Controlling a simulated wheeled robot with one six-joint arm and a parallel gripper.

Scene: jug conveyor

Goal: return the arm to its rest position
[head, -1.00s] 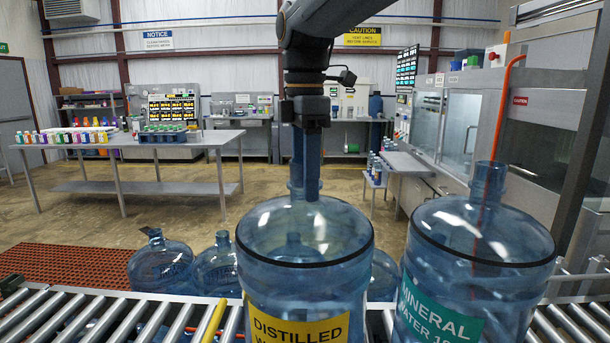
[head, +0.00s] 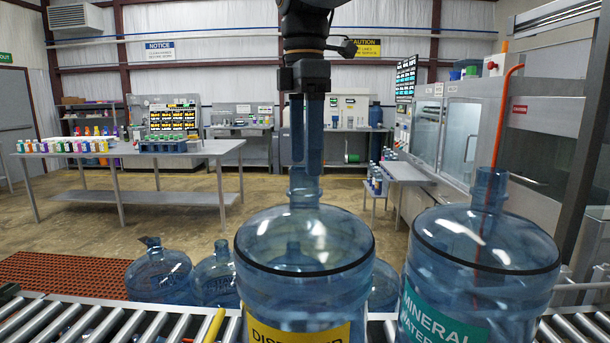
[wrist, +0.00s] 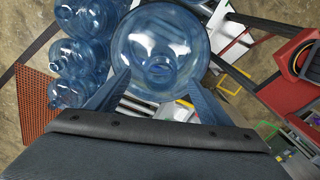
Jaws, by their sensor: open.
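My gripper (head: 307,170) hangs pointing down in the head view, just above the neck of the distilled water jug (head: 304,290). Its two blue fingers are apart with nothing between them. The jug stands upright on the conveyor and has a yellow label. In the wrist view the open fingers (wrist: 158,88) spread on either side of a round blue jug (wrist: 135,60) seen from above. Part of my arm shows at the top of the head view.
A mineral water jug (head: 478,275) with a teal label stands to the right. Several blue jugs (head: 160,273) stand behind the roller conveyor (head: 110,318). A metal table (head: 130,152) with small bottles is at back left. A glass-fronted machine (head: 455,130) is at right.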

